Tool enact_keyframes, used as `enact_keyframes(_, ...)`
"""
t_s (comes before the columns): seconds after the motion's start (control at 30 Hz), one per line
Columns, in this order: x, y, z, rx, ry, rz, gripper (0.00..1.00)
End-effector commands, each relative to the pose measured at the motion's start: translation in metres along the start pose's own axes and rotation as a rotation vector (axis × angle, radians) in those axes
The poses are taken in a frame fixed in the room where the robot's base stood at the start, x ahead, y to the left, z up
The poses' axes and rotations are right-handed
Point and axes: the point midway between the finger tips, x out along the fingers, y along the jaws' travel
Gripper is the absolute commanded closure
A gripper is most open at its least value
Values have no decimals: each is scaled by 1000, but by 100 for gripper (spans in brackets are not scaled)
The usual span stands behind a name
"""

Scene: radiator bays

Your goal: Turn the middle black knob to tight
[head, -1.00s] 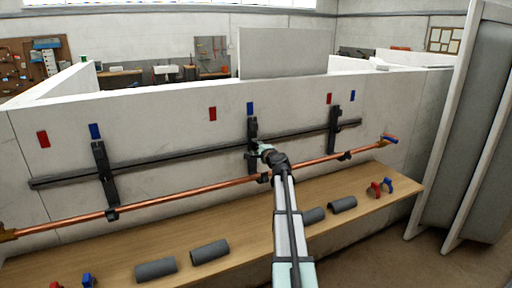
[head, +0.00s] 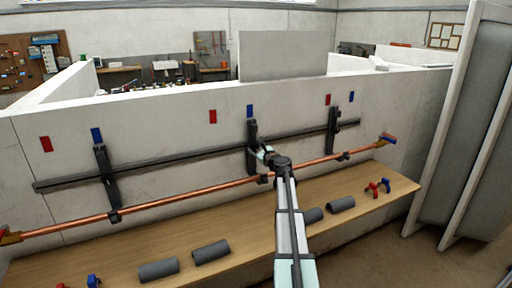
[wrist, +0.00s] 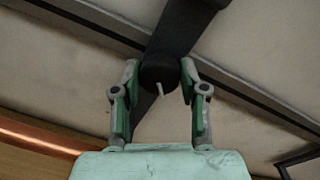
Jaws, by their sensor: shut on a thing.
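The middle black knob (wrist: 160,72) shows in the wrist view between my gripper's two green-padded fingers. A short pale mark (wrist: 159,88) on its face points down and slightly right. My gripper (wrist: 160,88) is shut on the knob, one finger on each side. The knob sits on the middle black bracket (head: 252,132) on the pale wall panel. In the head view my gripper (head: 264,153) reaches this bracket, and my arm and gripper hide the knob there.
A left bracket (head: 103,170) and a right bracket (head: 332,130) share the long black rail (head: 190,153). A copper pipe (head: 190,190) runs below. Grey pipe sleeves (head: 211,251) and red and blue handles lie on the wooden shelf (head: 120,250). Red and blue tags mark the wall.

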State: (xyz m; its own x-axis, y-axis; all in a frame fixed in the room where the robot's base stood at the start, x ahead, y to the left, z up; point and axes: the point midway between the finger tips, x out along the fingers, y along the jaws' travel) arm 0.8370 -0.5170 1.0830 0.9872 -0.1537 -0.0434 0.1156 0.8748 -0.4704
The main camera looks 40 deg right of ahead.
Motion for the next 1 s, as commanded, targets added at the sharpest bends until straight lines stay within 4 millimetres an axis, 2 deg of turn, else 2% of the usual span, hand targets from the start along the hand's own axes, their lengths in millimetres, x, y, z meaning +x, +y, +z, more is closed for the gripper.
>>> enact_keyframes(0.2,1,-2,3,187,-15,2,92)
enact_keyframes(0.5,1,-2,2,362,-27,4,92)
enact_keyframes(1.0,2,-2,1,433,-34,4,92)
